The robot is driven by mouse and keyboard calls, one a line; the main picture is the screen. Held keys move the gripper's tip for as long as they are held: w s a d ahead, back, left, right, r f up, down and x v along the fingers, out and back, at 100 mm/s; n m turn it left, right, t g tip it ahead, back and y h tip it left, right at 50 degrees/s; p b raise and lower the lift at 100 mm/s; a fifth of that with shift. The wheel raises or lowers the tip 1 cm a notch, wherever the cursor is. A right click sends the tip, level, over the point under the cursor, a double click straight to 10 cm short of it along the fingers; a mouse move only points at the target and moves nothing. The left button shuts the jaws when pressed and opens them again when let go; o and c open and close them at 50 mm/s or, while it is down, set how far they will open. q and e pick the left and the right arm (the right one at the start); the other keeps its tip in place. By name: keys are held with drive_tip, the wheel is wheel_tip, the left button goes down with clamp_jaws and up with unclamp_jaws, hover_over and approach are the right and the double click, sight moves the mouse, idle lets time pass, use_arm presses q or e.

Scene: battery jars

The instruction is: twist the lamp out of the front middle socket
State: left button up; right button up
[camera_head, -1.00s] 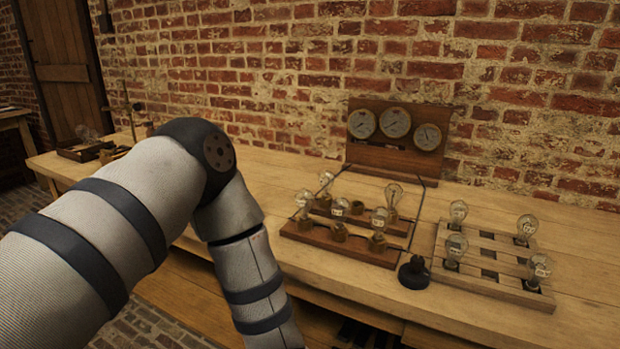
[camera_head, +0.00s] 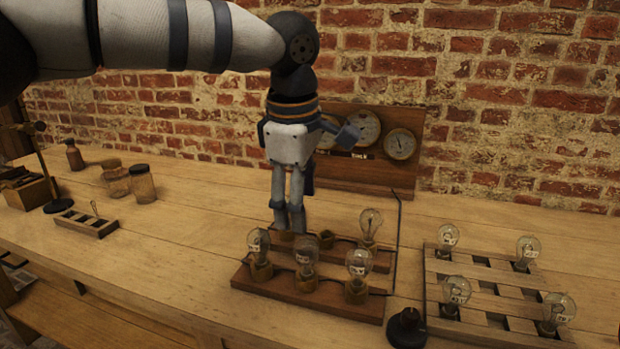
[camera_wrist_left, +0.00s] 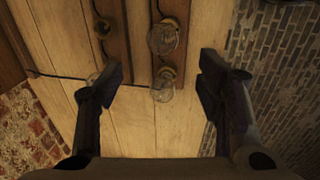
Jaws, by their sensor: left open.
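The lamp board (camera_head: 310,297) carries two rows of sockets. The front middle lamp (camera_head: 306,250) stands upright in its socket (camera_head: 306,281), between the front left lamp (camera_head: 258,244) and front right lamp (camera_head: 358,263). My left gripper (camera_head: 288,226) points down, open and empty, its fingertips up and left of the front middle lamp in the head view. It hides the back left socket's lamp there. In the left wrist view the open fingers (camera_wrist_left: 160,78) flank the front left lamp (camera_wrist_left: 163,86); the front middle lamp (camera_wrist_left: 163,38) shows above it. My right gripper is out of view.
The back right lamp (camera_head: 370,224) stands near the empty back middle socket (camera_head: 326,239). A dial panel (camera_head: 381,170) stands behind. A slatted rack (camera_head: 480,269) with several lamps is at right, a black knob (camera_head: 406,327) in front. Jars (camera_head: 142,183) stand at left.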

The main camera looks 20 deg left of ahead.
sight(306, 241)
use_arm(q)
drive_tip(key=shift+w+d+r, duration=0.15)
drive_tip(key=shift+w+d, duration=0.05)
drive_tip(key=shift+w, duration=0.1)
drive_tip(key=f, duration=0.5)
drive_tip(key=shift+s+d, duration=0.1)
drive_tip(key=shift+s, duration=0.1)
drive_tip(key=f, duration=0.2)
drive_tip(key=w+f, duration=0.1)
drive_tip(key=f, duration=0.3)
drive_tip(key=shift+w+f, duration=0.15)
drive_tip(key=shift+w, duration=0.15)
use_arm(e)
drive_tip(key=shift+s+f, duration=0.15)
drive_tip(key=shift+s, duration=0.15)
use_arm(q)
drive_tip(key=shift+c, duration=0.3)
